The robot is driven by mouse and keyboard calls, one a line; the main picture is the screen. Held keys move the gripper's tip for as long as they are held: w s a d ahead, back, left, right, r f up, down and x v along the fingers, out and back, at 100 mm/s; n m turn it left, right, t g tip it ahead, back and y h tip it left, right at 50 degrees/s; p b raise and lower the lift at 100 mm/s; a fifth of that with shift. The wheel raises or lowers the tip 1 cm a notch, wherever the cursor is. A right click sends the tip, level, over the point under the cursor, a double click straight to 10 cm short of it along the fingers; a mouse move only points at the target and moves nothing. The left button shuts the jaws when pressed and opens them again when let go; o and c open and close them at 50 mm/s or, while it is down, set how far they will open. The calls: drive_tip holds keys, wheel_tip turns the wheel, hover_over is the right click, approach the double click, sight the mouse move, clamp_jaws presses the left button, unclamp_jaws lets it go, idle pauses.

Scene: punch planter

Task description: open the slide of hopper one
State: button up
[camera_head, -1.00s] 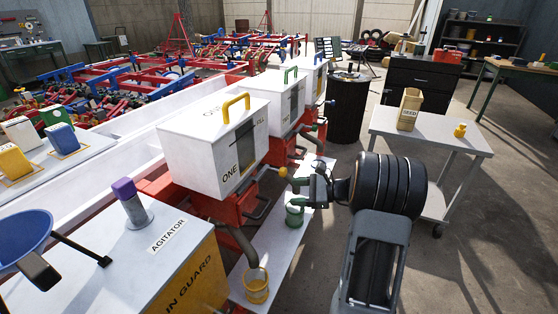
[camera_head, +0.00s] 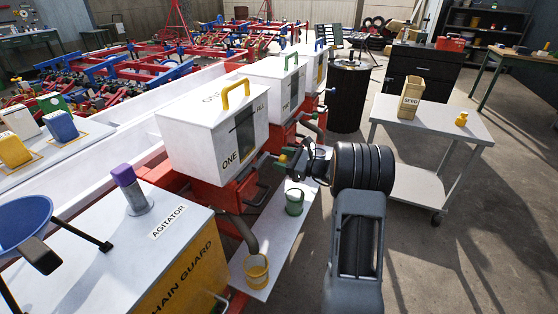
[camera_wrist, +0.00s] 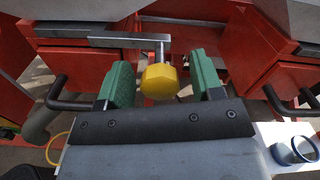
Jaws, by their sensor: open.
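Hopper one (camera_head: 200,145) is a white box with a yellow handle, marked ONE, on a red base at the picture's middle. In the wrist view a yellow faceted knob (camera_wrist: 160,79) hangs on a short metal rod from a flat grey bar (camera_wrist: 120,42), which looks like the slide. My gripper (camera_head: 287,160) is at the right of hopper one's base. In the wrist view its green finger pads (camera_wrist: 158,82) stand apart, one on each side of the knob, with a gap on both sides.
Black bent handles (camera_wrist: 70,100) stick out left and right of the fingers. A green bucket (camera_head: 294,202) and a yellow bucket (camera_head: 257,270) stand on the white board below.

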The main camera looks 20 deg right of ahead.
drive_tip(key=shift+x, duration=0.9)
clamp_jaws()
